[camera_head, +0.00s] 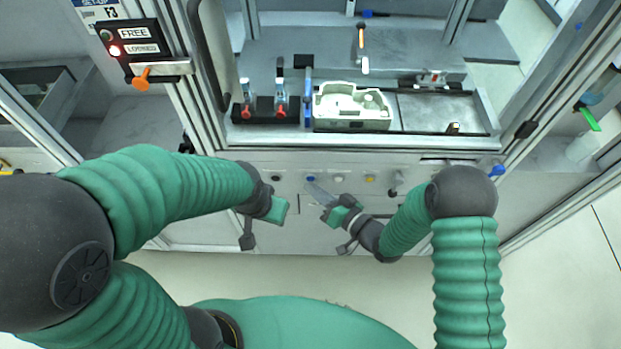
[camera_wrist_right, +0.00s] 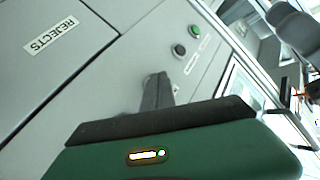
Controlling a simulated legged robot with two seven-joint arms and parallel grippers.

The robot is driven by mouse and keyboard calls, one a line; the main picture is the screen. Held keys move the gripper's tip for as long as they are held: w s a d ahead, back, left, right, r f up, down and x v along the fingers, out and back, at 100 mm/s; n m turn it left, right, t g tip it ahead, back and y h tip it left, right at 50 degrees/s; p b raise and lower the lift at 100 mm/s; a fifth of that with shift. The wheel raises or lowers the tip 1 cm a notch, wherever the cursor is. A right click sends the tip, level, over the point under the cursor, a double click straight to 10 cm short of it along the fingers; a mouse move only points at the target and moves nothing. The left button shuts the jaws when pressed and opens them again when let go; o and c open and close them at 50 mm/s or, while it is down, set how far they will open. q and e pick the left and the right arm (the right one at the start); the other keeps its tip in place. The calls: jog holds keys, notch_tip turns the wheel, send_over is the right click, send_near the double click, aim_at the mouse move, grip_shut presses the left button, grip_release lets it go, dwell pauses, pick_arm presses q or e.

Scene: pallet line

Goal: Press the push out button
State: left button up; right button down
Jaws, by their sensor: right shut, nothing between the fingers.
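A row of small buttons runs along the front panel (camera_head: 420,165) under the work surface: a dark one (camera_head: 275,178), a blue one (camera_head: 310,179), a white one (camera_head: 338,179) and a yellow one (camera_head: 370,179). Their labels are too small to read, so I cannot tell which is push out. My right gripper (camera_head: 317,190) is shut and empty, its tip close to the blue button; contact is unclear. In the right wrist view its finger (camera_wrist_right: 158,92) points at the panel, with a black button (camera_wrist_right: 179,51) and a green button (camera_wrist_right: 194,31) beyond. My left gripper (camera_head: 272,210) hangs left of it, its opening unclear.
A pale green-white part (camera_head: 352,105) sits in the fixture above the panel. Red-tipped clamps (camera_head: 280,111) stand to its left. A FREE/LOCKED box (camera_head: 131,45) with a lit red lamp is at upper left. A REJECTS label (camera_wrist_right: 51,35) marks a panel.

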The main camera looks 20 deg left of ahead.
jog(key=shift+w+a, duration=0.1)
jog(key=shift+w, duration=0.2)
dwell(0.5)
jog(key=shift+s+d, duration=0.25)
jog(key=shift+s, duration=0.55)
jog(key=s, duration=0.2)
jog(key=s+d+p, duration=0.1)
jog(key=s, duration=0.2)
jog(key=shift+d, duration=0.2)
jog(key=shift+w, duration=0.1)
